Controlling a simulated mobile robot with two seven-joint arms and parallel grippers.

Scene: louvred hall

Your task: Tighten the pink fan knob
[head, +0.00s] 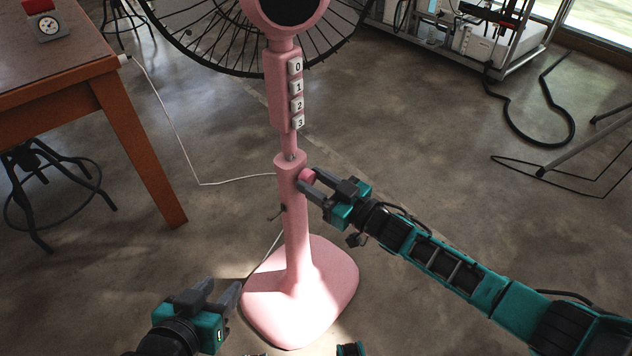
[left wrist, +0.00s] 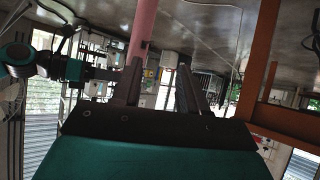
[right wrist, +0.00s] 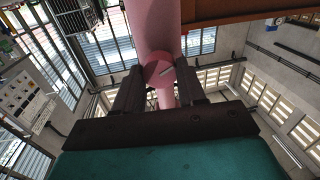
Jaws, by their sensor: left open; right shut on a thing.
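The pink fan (head: 293,230) stands upright on the floor on a rounded base, with a row of buttons marked 0 to 3 on its upper column. The pink fan knob (head: 307,175) sits on the right side of the column, just below the collar. My right gripper (head: 309,183) is shut on the knob. In the right wrist view the round knob (right wrist: 158,70), with a pale line on its face, sits between the fingertips in front of the column. My left gripper (head: 225,291) is open and empty, low and left of the fan's base. In the left wrist view its fingers (left wrist: 158,82) are apart.
A wooden table (head: 70,75) stands at the left with a red device (head: 47,24) on it. A stool (head: 45,185) is beneath it. A pale cord (head: 200,183) runs across the floor to the fan. A metal cart (head: 480,45) and black cable (head: 520,130) are at the back right.

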